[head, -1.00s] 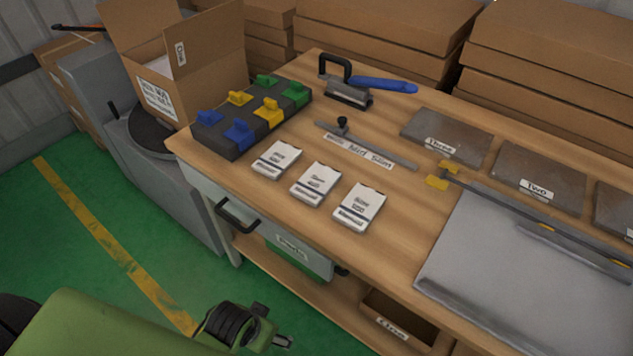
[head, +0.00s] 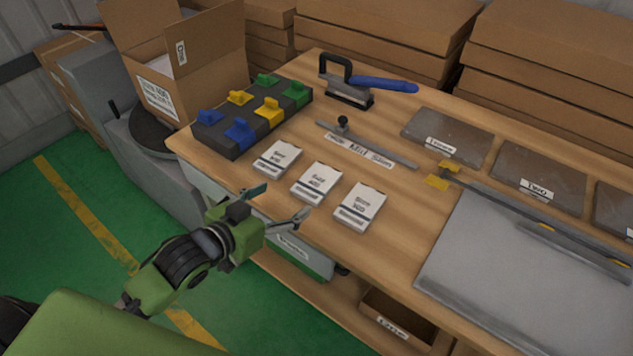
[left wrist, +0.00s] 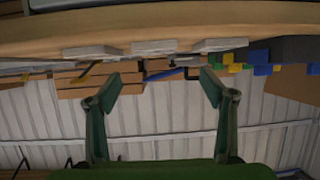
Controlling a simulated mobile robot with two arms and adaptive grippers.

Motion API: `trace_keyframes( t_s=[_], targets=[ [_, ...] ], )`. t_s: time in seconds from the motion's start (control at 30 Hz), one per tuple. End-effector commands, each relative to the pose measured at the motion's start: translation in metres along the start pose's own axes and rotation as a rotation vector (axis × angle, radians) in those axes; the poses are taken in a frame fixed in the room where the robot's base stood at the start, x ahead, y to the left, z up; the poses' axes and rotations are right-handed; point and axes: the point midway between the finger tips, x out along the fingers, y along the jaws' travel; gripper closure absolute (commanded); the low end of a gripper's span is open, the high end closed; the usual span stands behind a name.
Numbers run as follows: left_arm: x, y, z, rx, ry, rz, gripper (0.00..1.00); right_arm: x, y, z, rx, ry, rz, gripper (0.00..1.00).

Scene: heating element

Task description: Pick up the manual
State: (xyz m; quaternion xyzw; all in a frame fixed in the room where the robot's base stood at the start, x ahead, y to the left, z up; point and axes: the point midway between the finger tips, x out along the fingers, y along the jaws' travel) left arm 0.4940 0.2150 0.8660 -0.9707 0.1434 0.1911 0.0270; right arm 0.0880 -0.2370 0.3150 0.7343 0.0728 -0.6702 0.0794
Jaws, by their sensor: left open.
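Three white booklets lie side by side on the wooden table near its front edge: a left one (head: 277,158), a middle one (head: 316,183) and a right one (head: 360,206). Their print is too small to read, so I cannot tell which is the manual. My left gripper (head: 279,203) is open and empty, in front of the table edge and close to the left and middle booklets. In the left wrist view its fingers (left wrist: 162,92) are spread, and white booklets (left wrist: 151,47) show beyond them, apart from the fingers. My right gripper is not in view.
A dark block with coloured clips (head: 253,115) and an open cardboard box (head: 172,70) stand at the table's left end. A metal bar (head: 367,146), a blue-handled tool (head: 365,85), and a grey sheet (head: 520,262) lie farther back and right. A drawer (head: 292,246) is below the booklets.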

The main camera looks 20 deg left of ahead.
Motion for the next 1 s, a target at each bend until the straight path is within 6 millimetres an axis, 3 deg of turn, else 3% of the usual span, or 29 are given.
trace_keyframes(
  t_s=[0.3,0.57,0.8,1.0],
  targets=[
    [0.057,0.0,-0.001,0.0,0.0,-0.002,0.25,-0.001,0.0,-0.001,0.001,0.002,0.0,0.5],
    [0.076,0.003,-0.002,0.0,-0.001,0.0,0.25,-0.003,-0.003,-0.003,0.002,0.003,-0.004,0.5],
    [0.111,0.008,-0.004,0.001,-0.003,-0.002,0.25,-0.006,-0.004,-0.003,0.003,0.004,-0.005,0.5],
    [0.12,0.009,-0.003,0.003,-0.003,0.0,0.25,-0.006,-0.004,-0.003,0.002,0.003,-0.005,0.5]
  ],
)
